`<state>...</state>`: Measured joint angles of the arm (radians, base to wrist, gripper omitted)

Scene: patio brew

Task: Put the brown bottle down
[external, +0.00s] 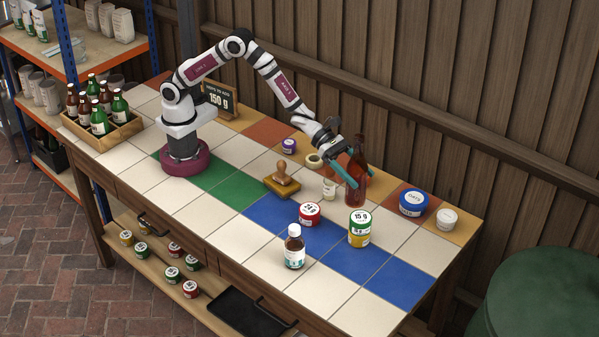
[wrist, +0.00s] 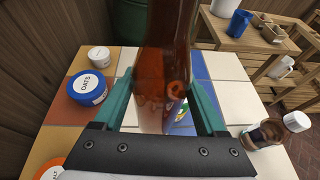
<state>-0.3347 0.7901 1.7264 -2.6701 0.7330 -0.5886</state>
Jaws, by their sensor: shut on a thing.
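The brown bottle (external: 357,180) is tall, upright and made of clear brown glass. My gripper (external: 345,168) is shut on it, with teal fingers on either side of its body. In the wrist view the bottle (wrist: 163,75) fills the upper middle, between the fingers of my gripper (wrist: 165,108). Its base is over or on the tiles near the back of the table (external: 400,250); I cannot tell whether it touches them.
Blue and white tiles at the front right are clear.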

